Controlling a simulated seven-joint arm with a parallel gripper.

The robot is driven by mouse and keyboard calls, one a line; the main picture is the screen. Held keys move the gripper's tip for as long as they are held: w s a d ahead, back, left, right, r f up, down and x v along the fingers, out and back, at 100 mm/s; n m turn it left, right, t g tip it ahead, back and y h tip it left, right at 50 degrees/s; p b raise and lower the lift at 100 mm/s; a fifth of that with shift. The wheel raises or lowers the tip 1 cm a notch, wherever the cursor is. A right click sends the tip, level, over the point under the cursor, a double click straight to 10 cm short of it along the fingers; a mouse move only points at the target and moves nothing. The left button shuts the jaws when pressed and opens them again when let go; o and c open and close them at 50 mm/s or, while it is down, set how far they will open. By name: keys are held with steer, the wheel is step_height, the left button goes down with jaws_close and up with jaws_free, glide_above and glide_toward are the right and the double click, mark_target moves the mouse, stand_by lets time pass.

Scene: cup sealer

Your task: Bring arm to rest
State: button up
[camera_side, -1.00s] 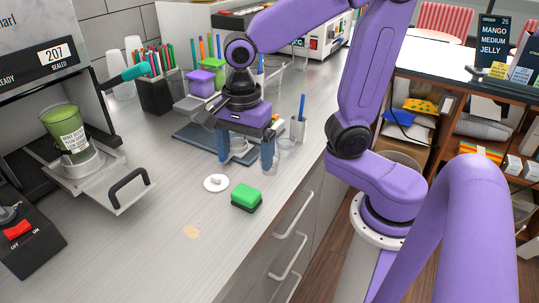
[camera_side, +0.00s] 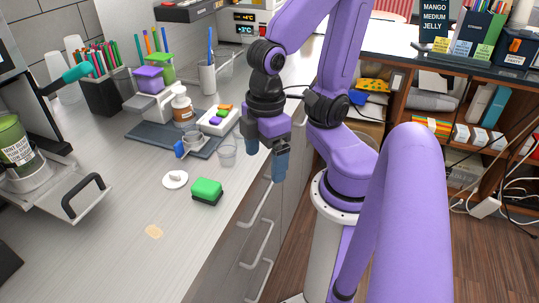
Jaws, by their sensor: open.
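My gripper (camera_side: 265,166) points down just past the counter's edge, above the drawer fronts. Its two blue fingers are apart with nothing between them. The purple arm behind it is bent, with the elbow up at the top of the view. A green cup with a label (camera_side: 17,150) stands in the holder of the sealer's pulled-out tray (camera_side: 66,208) at the left edge of the view, partly cut off.
A dark mat (camera_side: 150,130) holds a brown-labelled jar (camera_side: 182,109). Drawer handles (camera_side: 257,244) stick out below.

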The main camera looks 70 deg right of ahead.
steer(key=shift+s+d+f+n, duration=0.15)
steer(key=shift+s+n, duration=0.35)
steer(key=shift+n, duration=0.4)
steer(key=shift+w, duration=0.1)
stand_by(0.8)
step_height(320, 180, up, 8)
steer(key=r+m, duration=0.1)
steer(key=m, duration=3)
glide_above(206, 185)
step_height(206, 185, down, 12)
steer(key=shift+f, duration=2.9)
